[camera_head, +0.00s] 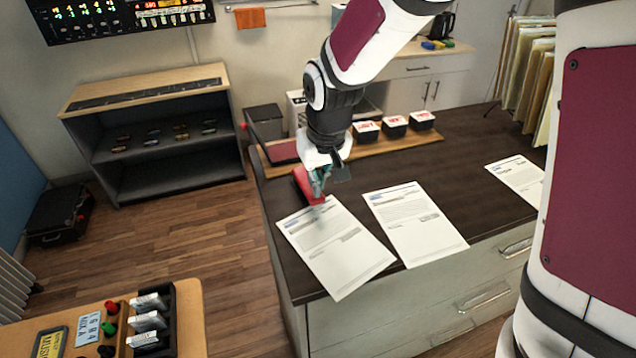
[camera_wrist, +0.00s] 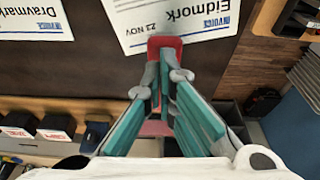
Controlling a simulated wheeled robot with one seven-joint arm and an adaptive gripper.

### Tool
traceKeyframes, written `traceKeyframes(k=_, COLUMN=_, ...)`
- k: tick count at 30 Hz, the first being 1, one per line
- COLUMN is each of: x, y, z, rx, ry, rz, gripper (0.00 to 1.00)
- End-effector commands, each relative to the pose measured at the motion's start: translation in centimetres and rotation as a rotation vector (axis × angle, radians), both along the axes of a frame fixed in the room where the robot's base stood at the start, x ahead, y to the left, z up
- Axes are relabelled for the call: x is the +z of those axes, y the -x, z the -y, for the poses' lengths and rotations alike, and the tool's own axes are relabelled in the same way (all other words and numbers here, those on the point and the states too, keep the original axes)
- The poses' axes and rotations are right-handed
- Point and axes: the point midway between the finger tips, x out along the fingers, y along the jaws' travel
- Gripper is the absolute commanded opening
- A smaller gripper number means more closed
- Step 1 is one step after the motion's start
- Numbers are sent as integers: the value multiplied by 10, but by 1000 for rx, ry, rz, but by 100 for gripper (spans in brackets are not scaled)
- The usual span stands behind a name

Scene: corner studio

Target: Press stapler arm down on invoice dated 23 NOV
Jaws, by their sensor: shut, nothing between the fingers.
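A red stapler (camera_head: 303,184) stands at the top edge of the left invoice (camera_head: 335,250) on the dark desk. In the wrist view, the red stapler end (camera_wrist: 165,42) overlaps that invoice (camera_wrist: 180,18), headed "Eidmork", with a small upside-down date ending in NOV; its day number is hard to read. My gripper (camera_head: 319,186) points down over the stapler, its teal fingers shut with nothing held. In the wrist view, my fingertips (camera_wrist: 166,76) are at the stapler and hide much of it; I cannot tell whether they touch. A second invoice (camera_head: 415,223) lies to the right.
A third invoice (camera_head: 516,181) lies farther right. Black boxes with red-lettered labels (camera_head: 394,126) stand on a wooden board behind. Hanging folders (camera_head: 528,65) are at the back right. A dark red-topped object (camera_head: 282,152) is at the desk's back left. Bare desk lies around the papers.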

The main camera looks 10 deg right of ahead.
Motion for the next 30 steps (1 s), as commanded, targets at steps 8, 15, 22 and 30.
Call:
traceKeyframes(k=8, x=54, y=18, z=3, rx=1, ry=-1, rz=8, gripper=0)
traceKeyframes(k=15, x=91, y=33, z=7, rx=0, ry=-1, rz=6, gripper=0)
traceKeyframes(k=22, x=108, y=41, z=9, rx=1, ry=0, rz=3, gripper=0)
traceKeyframes(k=30, x=109, y=42, z=9, rx=1, ry=0, rz=2, gripper=0)
